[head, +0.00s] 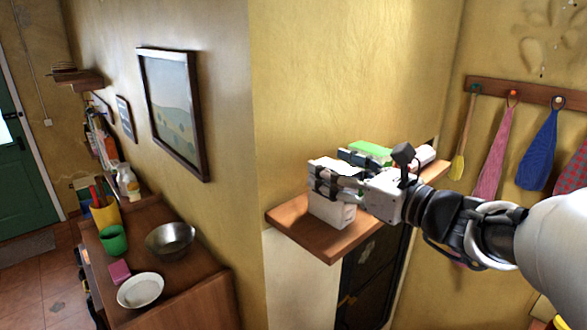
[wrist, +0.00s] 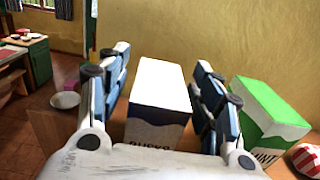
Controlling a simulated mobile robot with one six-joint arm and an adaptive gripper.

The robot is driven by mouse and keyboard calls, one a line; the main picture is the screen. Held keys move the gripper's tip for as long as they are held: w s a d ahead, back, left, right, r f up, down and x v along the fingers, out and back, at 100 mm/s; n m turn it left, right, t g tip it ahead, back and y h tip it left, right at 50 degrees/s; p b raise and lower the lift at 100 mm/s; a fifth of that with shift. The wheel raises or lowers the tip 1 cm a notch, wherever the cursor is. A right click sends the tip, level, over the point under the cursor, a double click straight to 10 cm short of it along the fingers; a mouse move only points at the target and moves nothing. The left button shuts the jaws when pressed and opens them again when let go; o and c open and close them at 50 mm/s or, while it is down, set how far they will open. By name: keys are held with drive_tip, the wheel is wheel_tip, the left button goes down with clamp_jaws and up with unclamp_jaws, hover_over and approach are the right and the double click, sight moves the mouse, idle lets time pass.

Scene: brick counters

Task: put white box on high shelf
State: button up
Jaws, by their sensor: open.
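A white box (head: 331,211) stands upright on a wooden wall shelf (head: 288,222), near its left end. In the wrist view the white box (wrist: 160,84) has a dark band with lettering on the side facing me. My gripper (head: 333,174) reaches in from the right at the height of the box's upper part. In the wrist view my gripper (wrist: 162,66) is open, with one finger on each side of the box. Gaps show between the fingers and the box. The box's underside is hidden.
A green-and-white box (wrist: 270,110) stands right of my gripper on the same shelf, with a red-and-white item (wrist: 306,160) beyond it. Lower left, a wooden counter (head: 205,283) holds a metal bowl (head: 170,240), a white bowl (head: 140,291) and a green cup (head: 113,240).

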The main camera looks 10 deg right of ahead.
drive_tip(key=shift+r, duration=0.2)
drive_tip(key=b+v, duration=0.1)
drive_tip(key=v, duration=1.1)
drive_tip(key=shift+a+f, duration=0.1)
